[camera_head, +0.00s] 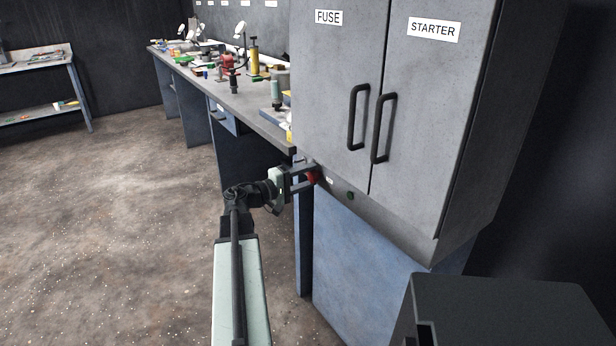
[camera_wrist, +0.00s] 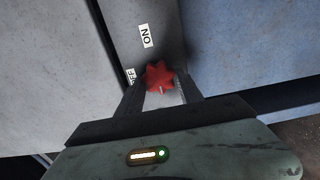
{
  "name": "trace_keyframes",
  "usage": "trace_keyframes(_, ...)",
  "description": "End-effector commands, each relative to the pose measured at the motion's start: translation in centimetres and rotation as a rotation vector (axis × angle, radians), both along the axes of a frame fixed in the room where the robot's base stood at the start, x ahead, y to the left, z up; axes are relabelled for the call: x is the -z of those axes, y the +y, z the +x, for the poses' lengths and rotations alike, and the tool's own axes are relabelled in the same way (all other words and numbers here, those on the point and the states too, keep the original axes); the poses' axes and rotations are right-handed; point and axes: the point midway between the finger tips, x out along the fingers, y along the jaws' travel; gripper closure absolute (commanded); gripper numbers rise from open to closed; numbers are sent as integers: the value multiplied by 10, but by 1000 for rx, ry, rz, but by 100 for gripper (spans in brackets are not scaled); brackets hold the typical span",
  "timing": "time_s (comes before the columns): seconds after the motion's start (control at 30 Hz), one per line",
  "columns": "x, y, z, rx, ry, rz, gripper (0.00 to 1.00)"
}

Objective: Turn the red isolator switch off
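The red isolator switch (camera_head: 313,177) is a star-shaped knob on the grey strip below the cabinet doors. In the wrist view the red knob (camera_wrist: 158,75) shows between the tips of my gripper (camera_wrist: 160,86), with one finger on each side. My gripper (camera_head: 302,179) is open around the knob; I cannot tell whether either finger touches it. A small pale mark shows on the knob's lower part. An ON label (camera_wrist: 145,36) is above the knob. Another label (camera_wrist: 130,75), partly hidden by the left finger, is to its left.
The grey cabinet (camera_head: 400,100) has FUSE and STARTER doors with black handles. A dark green button (camera_head: 350,195) is right of the switch. A workbench (camera_head: 225,90) with tools stands left of the cabinet. A black box (camera_head: 510,310) is at lower right. The floor at left is clear.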

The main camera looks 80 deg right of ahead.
Motion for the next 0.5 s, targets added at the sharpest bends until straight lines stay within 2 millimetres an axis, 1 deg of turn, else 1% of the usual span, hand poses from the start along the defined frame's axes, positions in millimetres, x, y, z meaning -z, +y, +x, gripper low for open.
trace_keyframes(0.1, -1, 7, -1, -4, 10, 5, 97)
trace_keyframes(0.2, -1, 10, -1, -1, 18, 16, 97)
trace_keyframes(0.5, 0, 13, -2, 2, 37, 39, 97)
